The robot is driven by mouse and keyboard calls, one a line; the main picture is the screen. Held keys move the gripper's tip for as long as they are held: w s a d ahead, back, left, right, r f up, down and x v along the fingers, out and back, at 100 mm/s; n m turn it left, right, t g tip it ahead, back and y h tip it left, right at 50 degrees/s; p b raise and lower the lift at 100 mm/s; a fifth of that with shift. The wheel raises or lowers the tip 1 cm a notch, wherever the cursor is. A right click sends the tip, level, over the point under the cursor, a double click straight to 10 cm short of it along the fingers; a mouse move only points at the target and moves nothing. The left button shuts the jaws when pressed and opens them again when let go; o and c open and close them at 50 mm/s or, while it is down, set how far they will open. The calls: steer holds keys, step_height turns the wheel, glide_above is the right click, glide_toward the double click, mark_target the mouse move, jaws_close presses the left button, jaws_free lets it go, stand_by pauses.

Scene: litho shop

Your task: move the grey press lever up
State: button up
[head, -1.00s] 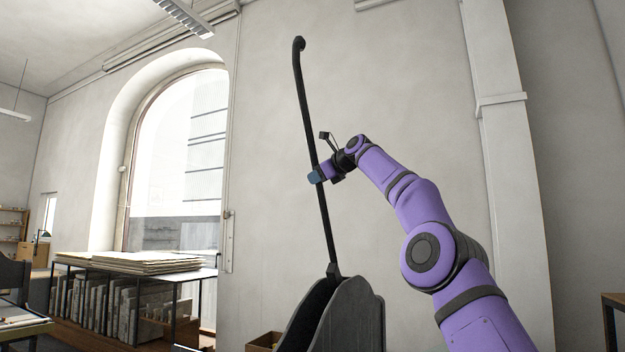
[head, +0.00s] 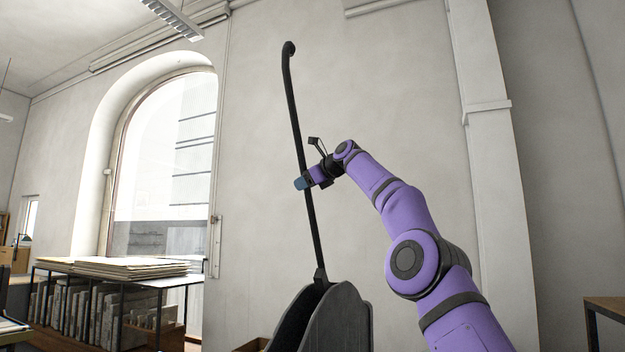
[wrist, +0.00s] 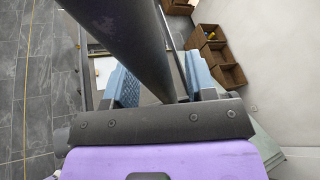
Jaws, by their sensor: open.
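The grey press lever (head: 293,110) is a long dark bar with a curled top end. It rises from the press's dark grey side plates (head: 340,318), leaning slightly left in the head view. My gripper (head: 301,184) is at about the middle of the lever, with its blue fingertips overlapping the bar. In the wrist view the lever (wrist: 130,40) runs from the upper left down between the two blue finger pads, closer to the right pad. My gripper (wrist: 160,84) is open around the bar there. Whether a pad touches the bar cannot be told.
A rack with flat sheets on top (head: 130,268) and slabs below stands under the arched window at the left. Brown wooden boxes (wrist: 222,62) lie on the floor near the wall. A table corner (head: 605,308) shows at the right. The wall behind the lever is bare.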

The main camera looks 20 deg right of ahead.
steer(key=v, duration=1)
steer(key=shift+s, duration=0.35)
steer(key=shift+d, duration=0.2)
